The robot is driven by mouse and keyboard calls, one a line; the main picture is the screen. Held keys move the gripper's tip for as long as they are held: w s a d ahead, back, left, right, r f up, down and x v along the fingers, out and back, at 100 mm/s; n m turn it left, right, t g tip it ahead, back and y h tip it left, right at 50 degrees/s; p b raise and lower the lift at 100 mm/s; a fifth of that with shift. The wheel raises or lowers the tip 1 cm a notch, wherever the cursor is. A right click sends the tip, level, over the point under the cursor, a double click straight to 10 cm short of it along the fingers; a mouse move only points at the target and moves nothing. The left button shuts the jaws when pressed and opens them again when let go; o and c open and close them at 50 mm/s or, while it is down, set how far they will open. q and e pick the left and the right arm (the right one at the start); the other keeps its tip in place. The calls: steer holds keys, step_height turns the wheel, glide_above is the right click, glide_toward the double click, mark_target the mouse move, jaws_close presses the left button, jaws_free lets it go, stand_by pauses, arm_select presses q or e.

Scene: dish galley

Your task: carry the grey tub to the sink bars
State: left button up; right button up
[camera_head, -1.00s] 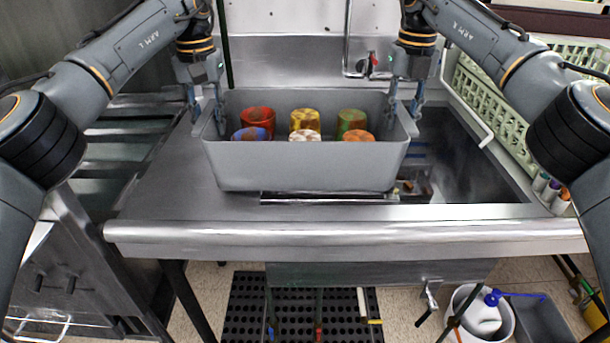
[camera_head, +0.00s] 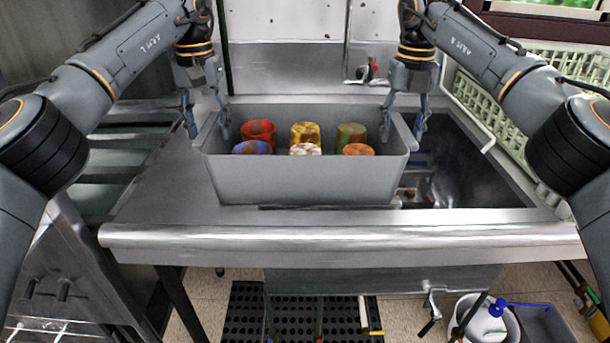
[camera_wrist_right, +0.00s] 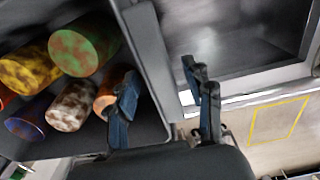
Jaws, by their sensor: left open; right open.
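The grey tub (camera_head: 308,180) sits level at the front of the steel sink unit, its right end beside the open basin. It holds several coloured cups (camera_head: 304,133). My left gripper (camera_head: 207,122) is open, its fingers on either side of the tub's left end wall. My right gripper (camera_head: 403,125) is open around the right end wall. In the right wrist view, my right gripper (camera_wrist_right: 165,105) has one finger inside the tub (camera_wrist_right: 148,60) and one outside, with room between. The sink bars are largely hidden by the tub; a thin dark strip (camera_head: 300,207) shows below it.
The open basin (camera_head: 465,165) lies right of the tub, with small items in it. Pale green racks (camera_head: 500,105) stand at the right. Bare counter (camera_head: 160,195) lies at the left.

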arm_select(q)
step_height(320, 180, up, 6)
steer(key=shift+f, duration=0.2)
arm_select(e)
step_height(320, 180, up, 6)
steer(key=shift+f, duration=0.1)
steer(key=shift+r, duration=0.85)
arm_select(q)
steer(key=shift+r, duration=0.1)
